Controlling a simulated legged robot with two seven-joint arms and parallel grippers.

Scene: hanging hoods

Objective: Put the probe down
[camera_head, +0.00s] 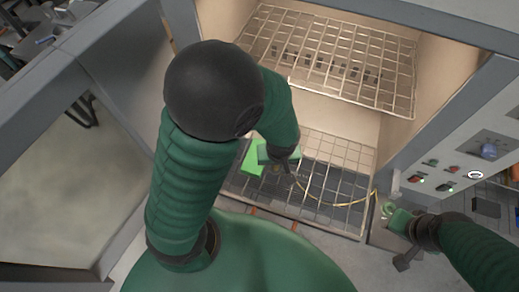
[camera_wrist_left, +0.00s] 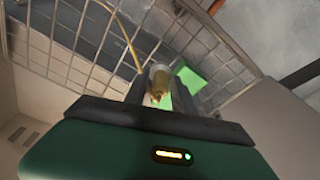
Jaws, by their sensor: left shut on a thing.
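The probe (camera_wrist_left: 158,84) shows in the left wrist view as a short brass-coloured piece between my left gripper's fingers. My left gripper (camera_head: 287,170) is shut on it, over the lower wire rack (camera_head: 335,160) inside the open cabinet. A thin yellow cable (camera_head: 340,205) runs from near this gripper to the cabinet's right front edge. It also shows in the left wrist view (camera_wrist_left: 127,38). In the head view the probe is too small and covered to make out well. My right gripper (camera_head: 400,222) is low by the cabinet's right front edge; its fingers are unclear.
A bright green block (camera_head: 252,160) is beside my left gripper at the lower rack; it also shows in the left wrist view (camera_wrist_left: 191,79). An upper wire rack (camera_head: 335,60) is above. A control panel (camera_head: 460,160) with buttons and a knob is at the right.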

